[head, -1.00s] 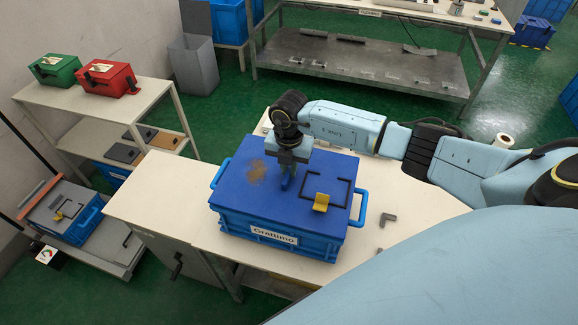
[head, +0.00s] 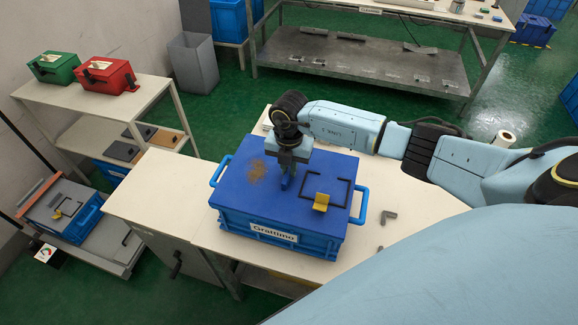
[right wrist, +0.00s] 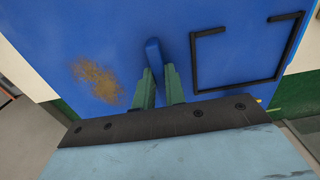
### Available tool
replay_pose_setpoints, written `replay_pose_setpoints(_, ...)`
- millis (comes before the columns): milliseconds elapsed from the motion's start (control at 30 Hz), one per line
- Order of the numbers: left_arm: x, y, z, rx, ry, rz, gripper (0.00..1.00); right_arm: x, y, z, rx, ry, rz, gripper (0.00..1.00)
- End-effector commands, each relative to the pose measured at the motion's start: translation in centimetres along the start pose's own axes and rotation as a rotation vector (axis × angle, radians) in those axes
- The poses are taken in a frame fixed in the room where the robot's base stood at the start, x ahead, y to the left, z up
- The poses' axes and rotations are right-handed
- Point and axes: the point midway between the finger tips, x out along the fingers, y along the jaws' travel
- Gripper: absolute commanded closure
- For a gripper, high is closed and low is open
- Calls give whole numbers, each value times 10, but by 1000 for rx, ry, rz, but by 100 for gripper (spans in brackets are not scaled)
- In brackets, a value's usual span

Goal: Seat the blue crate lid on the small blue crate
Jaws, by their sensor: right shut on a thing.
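The blue crate lid (head: 235,190) lies over the top of the small blue crate (head: 325,246) on the table. The crate has a white label on its front and a handle at each end. The lid has a brown smudge, a black bracket outline and a yellow clip. My right gripper (head: 287,178) points down at the middle of the lid. In the right wrist view its fingers (right wrist: 160,80) are shut on the lid's upright blue grip (right wrist: 153,52). I cannot tell whether a thin gap remains between lid and crate. My left gripper is not in view.
A pale table (head: 420,205) carries the crate, with a small grey angle piece (head: 388,216) to its right. A shelf at left holds a green box (head: 54,67) and a red box (head: 108,75). Another blue crate (head: 82,226) stands low at left.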

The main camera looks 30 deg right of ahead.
Motion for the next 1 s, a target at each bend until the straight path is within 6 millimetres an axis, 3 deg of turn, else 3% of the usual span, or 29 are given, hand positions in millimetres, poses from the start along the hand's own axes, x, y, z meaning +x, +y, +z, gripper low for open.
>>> replay_pose_setpoints(133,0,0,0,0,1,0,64,-1,0,0,0,0,1,100)
replay_pose_setpoints(167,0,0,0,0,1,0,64,-1,0,0,0,0,1,85)
replay_pose_setpoints(333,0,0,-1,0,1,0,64,0,0,0,0,0,1,63)
replay_pose_setpoints(700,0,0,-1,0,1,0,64,-6,0,0,0,-1,1,62)
replay_pose_setpoints(867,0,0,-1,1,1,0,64,-32,0,1,-1,-4,4,62)
replay_pose_setpoints(1000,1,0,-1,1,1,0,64,-64,0,1,-1,-4,4,62)
